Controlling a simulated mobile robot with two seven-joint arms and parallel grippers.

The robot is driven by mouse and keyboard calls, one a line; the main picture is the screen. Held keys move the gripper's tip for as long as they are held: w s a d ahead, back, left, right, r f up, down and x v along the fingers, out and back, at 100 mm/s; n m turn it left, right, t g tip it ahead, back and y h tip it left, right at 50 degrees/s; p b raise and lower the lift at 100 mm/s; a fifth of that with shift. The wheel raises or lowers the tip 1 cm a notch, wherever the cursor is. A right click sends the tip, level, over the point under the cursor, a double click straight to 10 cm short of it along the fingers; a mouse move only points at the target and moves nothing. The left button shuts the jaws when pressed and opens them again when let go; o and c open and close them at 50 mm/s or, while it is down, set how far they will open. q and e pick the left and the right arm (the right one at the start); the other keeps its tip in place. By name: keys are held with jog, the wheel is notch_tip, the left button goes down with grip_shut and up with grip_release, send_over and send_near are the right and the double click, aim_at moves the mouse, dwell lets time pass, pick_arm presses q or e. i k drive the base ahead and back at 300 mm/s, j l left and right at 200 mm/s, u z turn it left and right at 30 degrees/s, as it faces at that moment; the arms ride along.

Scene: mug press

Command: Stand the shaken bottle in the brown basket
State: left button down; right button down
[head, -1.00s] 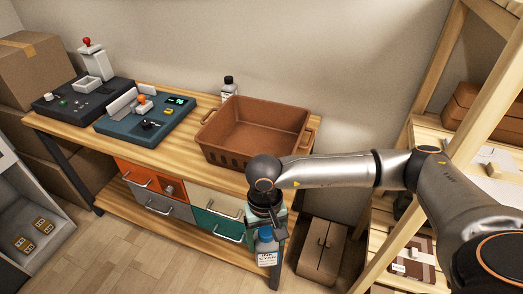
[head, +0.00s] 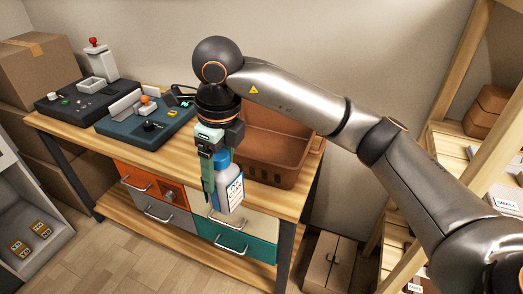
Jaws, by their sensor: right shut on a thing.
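A white bottle with a blue cap and a printed label (head: 228,190) hangs upright in my right gripper (head: 216,160). The gripper points down and is shut on the bottle's upper part. The bottle shows in front of the table's front edge, to the left of and nearer than the basket. The brown basket (head: 290,165) stands on the wooden table; my arm and gripper hide its left and back parts. The inside that shows looks empty. My left gripper is not in view.
A teal device (head: 150,128) and a dark device with a red-knobbed lever (head: 80,98) stand on the table's left. Drawers (head: 142,180) hang below the tabletop (head: 75,130). Wooden shelving (head: 455,150) is at the right, and a cardboard box (head: 326,262) stands on the floor.

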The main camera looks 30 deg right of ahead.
aim_at(260, 156)
jog(key=i+l, duration=0.15)
jog(key=i, duration=0.25)
jog(key=i+l, duration=0.2)
jog(key=i, duration=0.25)
